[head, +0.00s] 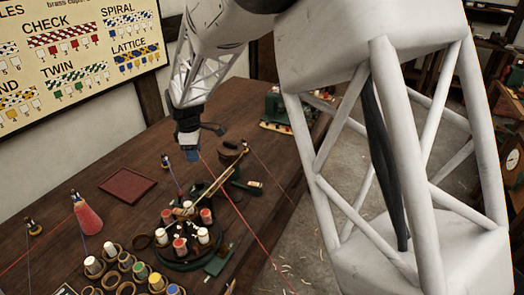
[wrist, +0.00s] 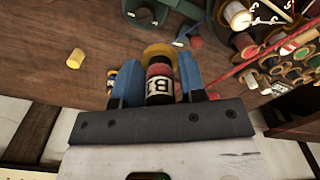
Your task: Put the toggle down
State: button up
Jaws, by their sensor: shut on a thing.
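My gripper (head: 190,154) is above the dark table in the head view, its blue fingers pointing down. In the wrist view its two blue fingers (wrist: 160,92) are shut on the toggle (wrist: 159,78), a small dark bobbin with a red band and a white label. A yellow ring-like part shows at its far end. In the head view the toggle is hidden by the fingers. A round braiding stand (head: 190,245) with several coloured bobbins is below and to the front of the gripper.
A dark red tray (head: 127,186) lies left on the table. A red cone (head: 87,215) stands near the left. Several spools (head: 125,262) sit at the front. A wooden pot (head: 230,152) stands just right of the gripper. Taut cords cross the table.

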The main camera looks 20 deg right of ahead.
jog(key=s+d+m, duration=0.1)
jog(key=d+m, duration=0.7)
jog(key=d, duration=2.8)
notch_tip(320, 180, down, 11)
jog(key=shift+s+a, duration=0.2)
jog(key=w+d, duration=0.1)
jog(key=w, duration=0.4)
jog(key=w+d+f, duration=0.1)
jog(key=w, duration=0.4)
jog(key=w+d, duration=0.2)
jog(key=w, duration=0.3)
jog(key=shift+w+d+f, duration=0.1)
jog(key=shift+w+f, duration=0.1)
jog(key=shift+f, duration=0.1)
jog(key=shift+f, duration=1.7)
